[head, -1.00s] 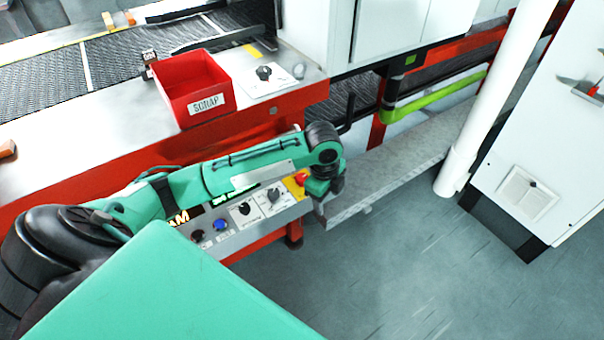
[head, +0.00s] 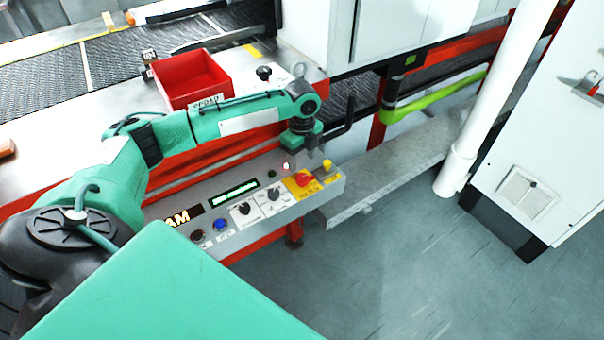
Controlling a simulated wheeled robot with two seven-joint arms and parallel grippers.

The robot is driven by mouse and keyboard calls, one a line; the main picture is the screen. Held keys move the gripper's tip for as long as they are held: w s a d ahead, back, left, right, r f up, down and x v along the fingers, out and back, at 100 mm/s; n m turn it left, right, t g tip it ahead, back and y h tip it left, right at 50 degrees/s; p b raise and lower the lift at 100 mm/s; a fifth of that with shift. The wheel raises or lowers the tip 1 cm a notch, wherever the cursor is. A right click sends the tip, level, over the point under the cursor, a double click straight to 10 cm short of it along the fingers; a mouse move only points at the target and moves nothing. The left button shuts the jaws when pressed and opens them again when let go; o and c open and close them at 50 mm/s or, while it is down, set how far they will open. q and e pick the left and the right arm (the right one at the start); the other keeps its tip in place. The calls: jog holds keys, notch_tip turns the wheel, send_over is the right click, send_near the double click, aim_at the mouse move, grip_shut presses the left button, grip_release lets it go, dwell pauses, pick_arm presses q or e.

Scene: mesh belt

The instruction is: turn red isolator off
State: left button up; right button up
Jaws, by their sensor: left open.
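A red rotary switch (head: 304,180), which looks like the isolator, sits on a yellow plate (head: 296,188) at the right end of the sloping control panel (head: 228,221). Its exact handle angle is hard to tell. My left gripper (head: 305,160) points down just behind and above the switch, open and empty, apart from it in the picture. My right gripper is not in view.
A yellow knob (head: 327,165) stands close to the right of the switch. Black rotary knobs (head: 244,208) and a blue button (head: 220,224) are on the panel. A red scrap box (head: 190,80) stands behind my left arm. A white cabinet (head: 545,160) is at the right.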

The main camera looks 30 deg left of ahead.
aim_at(302, 177)
pick_arm(q)
notch_tip(302, 177, down, 7)
jog(key=shift+f, duration=0.1)
dwell(0.3)
jog(key=c, duration=1)
